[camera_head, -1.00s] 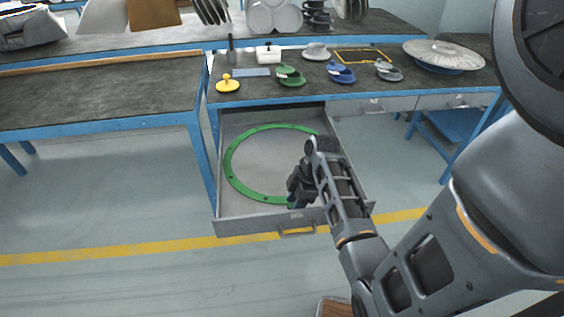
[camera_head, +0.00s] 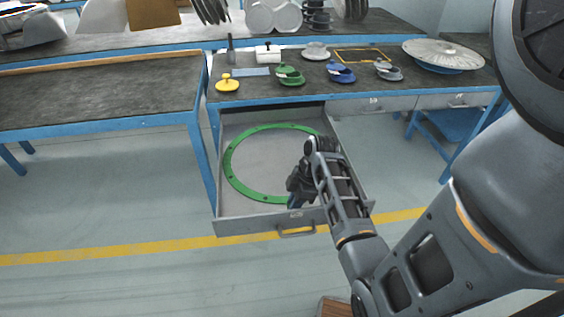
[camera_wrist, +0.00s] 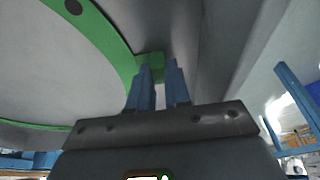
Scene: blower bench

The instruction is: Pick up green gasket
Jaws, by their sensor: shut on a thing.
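The green gasket (camera_head: 231,168) is a large flat ring with small dark holes, lying in the open grey drawer (camera_head: 228,227) under the bench. My gripper (camera_head: 297,199) is down in the drawer at the ring's front right part, which the gripper and arm partly hide in the head view. In the wrist view the gasket (camera_wrist: 105,40) curves from the top left to the blue fingers of my gripper (camera_wrist: 163,68). The fingers are shut on its rim, with a bit of green showing between and beyond the tips.
The drawer's walls and front handle (camera_head: 297,232) stand close around the gripper. The bench top (camera_head: 310,90) above holds a yellow part (camera_head: 227,84), green parts (camera_head: 290,77), blue parts (camera_head: 341,73) and a large round grey cover (camera_head: 444,54). Open floor lies in front.

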